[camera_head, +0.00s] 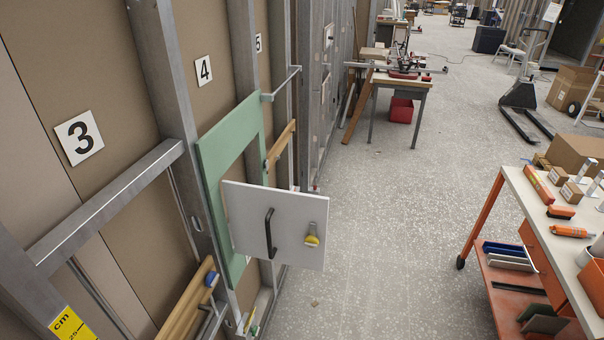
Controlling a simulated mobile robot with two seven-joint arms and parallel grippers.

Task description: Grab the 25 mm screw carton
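Two small brown cartons with pale labels stand on the top of the orange cart (511,176) at the right. One carton (558,176) is farther back, and the other carton (571,193) is nearer and slightly to the right. Their print is too small to read, so I cannot tell which, if either, is the 25 mm screw carton. Neither of my grippers is in view.
A larger cardboard box (576,151) stands behind the cart top. A white panel door (285,222) with a black handle juts from the green frame (212,165) at left. The speckled floor (400,230) between is clear.

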